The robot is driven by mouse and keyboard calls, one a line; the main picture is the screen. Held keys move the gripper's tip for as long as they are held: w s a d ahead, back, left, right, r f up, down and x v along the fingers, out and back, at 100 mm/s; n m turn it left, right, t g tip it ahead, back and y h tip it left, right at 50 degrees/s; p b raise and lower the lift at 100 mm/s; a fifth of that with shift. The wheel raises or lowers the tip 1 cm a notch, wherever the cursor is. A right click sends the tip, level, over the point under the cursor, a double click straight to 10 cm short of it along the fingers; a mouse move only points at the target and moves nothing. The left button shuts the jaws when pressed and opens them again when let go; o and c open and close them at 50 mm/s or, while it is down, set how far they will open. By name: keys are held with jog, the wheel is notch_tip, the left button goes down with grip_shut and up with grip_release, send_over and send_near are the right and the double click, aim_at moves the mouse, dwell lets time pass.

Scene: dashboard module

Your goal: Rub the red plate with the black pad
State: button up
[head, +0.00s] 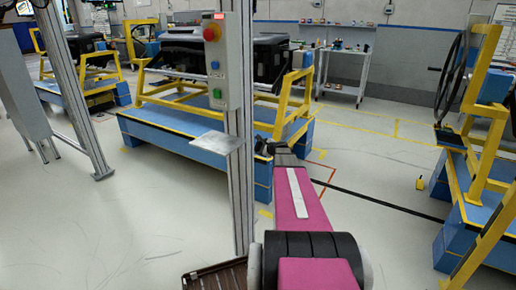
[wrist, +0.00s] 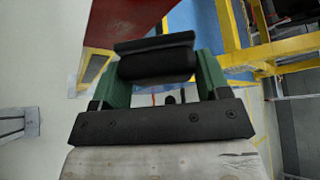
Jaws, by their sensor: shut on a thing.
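The red plate (wrist: 118,22) shows at the top of the wrist view, left of centre, and runs out of the frame. My gripper (wrist: 163,75) has green fingers and is shut on the black pad (wrist: 157,62), which lies across between them. The pad's upper edge overlaps the lower part of the plate in this view. I cannot tell whether they touch. In the head view my pink arm reaches forward to my gripper (head: 264,146), small and dark beside the metal post. I cannot make out the red plate there.
A metal post (head: 240,190) with a button box (head: 218,60) stands just left of my arm. A small grey plate (head: 212,142) juts from it. A blue and yellow stand (head: 165,150) is behind, another stand (head: 455,195) at right.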

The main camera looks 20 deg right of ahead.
jog(key=shift+s+d, duration=0.6)
jog(key=shift+s, duration=0.2)
jog(key=shift+s+d, duration=0.95)
jog(key=shift+s, duration=0.25)
